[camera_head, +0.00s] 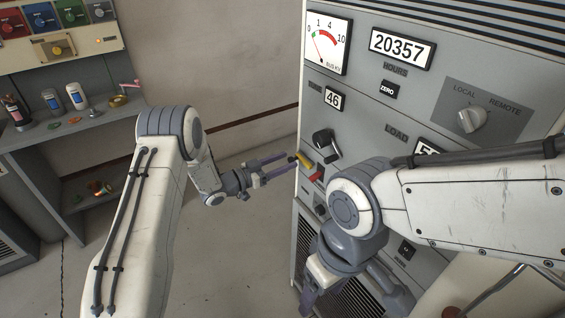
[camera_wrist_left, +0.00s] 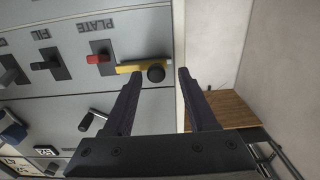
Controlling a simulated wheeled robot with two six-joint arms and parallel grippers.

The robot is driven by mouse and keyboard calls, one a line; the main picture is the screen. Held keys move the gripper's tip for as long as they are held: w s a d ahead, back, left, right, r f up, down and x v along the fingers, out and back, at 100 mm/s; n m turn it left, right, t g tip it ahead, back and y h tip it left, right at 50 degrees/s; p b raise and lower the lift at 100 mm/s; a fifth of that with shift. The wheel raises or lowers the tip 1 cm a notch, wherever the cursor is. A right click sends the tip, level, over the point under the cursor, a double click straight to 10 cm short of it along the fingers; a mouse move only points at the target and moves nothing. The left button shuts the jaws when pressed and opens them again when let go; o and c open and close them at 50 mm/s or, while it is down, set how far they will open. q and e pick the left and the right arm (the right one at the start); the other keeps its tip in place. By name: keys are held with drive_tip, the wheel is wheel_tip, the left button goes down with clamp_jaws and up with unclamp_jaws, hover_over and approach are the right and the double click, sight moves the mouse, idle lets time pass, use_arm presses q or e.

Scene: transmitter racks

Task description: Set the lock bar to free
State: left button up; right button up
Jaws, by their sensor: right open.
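The lock bar is a short yellow bar (camera_head: 305,158) with a black ball knob, on the left edge of the grey cabinet front in the head view. In the left wrist view the yellow bar (camera_wrist_left: 130,68) lies beside the tip of the red switch handle (camera_wrist_left: 99,58) at the PLATE label, and its black knob (camera_wrist_left: 156,73) shows between my fingertips. My left gripper (camera_head: 286,162) is open, its fingers pointing at the knob with no clear contact visible. My right gripper (camera_head: 347,290) is open and empty, low in front of the cabinet, its fingertips partly cut off by the frame.
A black switch (camera_wrist_left: 47,64) at the FIL label and a black crank (camera_wrist_left: 93,118) stick out near the bar. The cabinet (camera_head: 380,110) also carries meters and a LOCAL/REMOTE knob (camera_head: 472,120). A shelf (camera_head: 75,130) with cans stands at the left. The floor between is clear.

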use_arm(q)
drive_tip(key=b+v, duration=0.2)
drive_tip(key=v, duration=0.8)
drive_tip(key=shift+s+a+b, duration=0.2)
drive_tip(key=shift+b, duration=0.1)
drive_tip(key=shift+w+d, duration=0.1)
drive_tip(key=d+r+n+g+y, duration=0.15)
drive_tip(key=d+r+y, duration=0.25)
drive_tip(key=d+y, duration=0.4)
drive_tip(key=s+r+n+g+y, duration=0.2)
drive_tip(key=s+g+y, duration=0.3)
drive_tip(key=s, duration=3.1)
drive_tip(key=g, duration=0.4)
drive_tip(key=shift+s+a+r+y, duration=0.15)
drive_tip(key=shift+s+a+y, duration=0.1)
drive_tip(key=shift+a+y, duration=0.05)
